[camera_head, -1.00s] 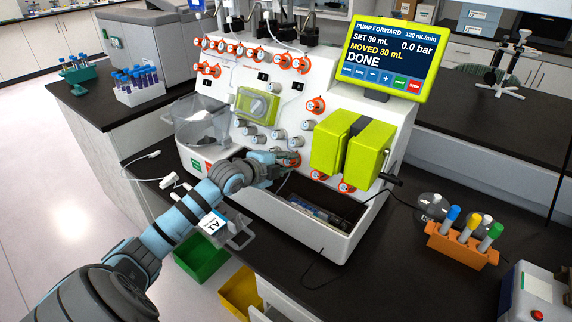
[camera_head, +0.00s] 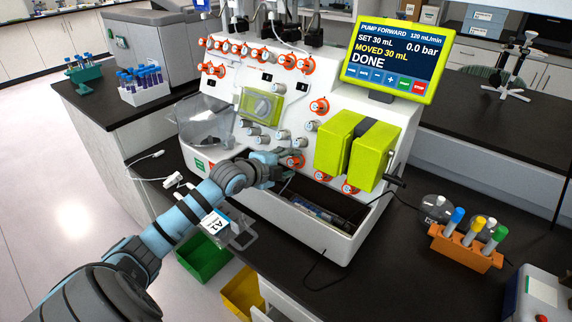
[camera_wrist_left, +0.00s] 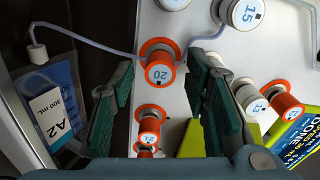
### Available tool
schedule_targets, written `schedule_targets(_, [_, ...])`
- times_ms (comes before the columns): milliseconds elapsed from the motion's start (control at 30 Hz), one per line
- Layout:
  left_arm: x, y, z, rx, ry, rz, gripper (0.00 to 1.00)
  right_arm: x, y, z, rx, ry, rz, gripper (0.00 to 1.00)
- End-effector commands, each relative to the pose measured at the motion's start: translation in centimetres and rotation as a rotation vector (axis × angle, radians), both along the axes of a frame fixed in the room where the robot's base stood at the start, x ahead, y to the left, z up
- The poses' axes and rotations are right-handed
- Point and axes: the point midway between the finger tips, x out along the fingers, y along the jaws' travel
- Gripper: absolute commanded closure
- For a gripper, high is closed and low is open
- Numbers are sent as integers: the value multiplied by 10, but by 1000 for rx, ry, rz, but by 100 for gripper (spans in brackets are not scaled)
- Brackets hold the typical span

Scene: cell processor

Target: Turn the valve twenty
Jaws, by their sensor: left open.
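Valve 20 is an orange knob (camera_wrist_left: 160,72) with a white cap marked 20, between my left gripper's fingertips in the left wrist view. In the head view this orange valve (camera_head: 297,160) shows at the end of my left arm, on the lower front of the white cell processor (camera_head: 225,115). My left gripper (camera_wrist_left: 157,85) is open, with one green finger on each side of the knob and a gap beside each finger. It also shows in the head view (camera_head: 284,166). My right gripper is not in view.
A thin clear tube (camera_wrist_left: 95,40) runs near valve 20. Two lime-green pump blocks (camera_head: 352,146) stand right of my gripper. The screen (camera_head: 391,58) reads DONE.

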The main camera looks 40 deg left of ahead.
Motion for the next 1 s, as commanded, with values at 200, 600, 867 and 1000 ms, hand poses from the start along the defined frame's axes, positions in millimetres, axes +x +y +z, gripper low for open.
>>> schedule_targets(200, [-40,0,15,15,6,-6,58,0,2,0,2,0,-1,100])
schedule_targets(600, [-66,-2,27,2,2,-5,58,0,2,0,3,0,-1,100])
schedule_targets(867, [-66,-1,27,1,1,-3,58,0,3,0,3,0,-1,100])
schedule_targets(1000, [-66,-1,27,1,1,-3,58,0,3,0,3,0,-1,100])
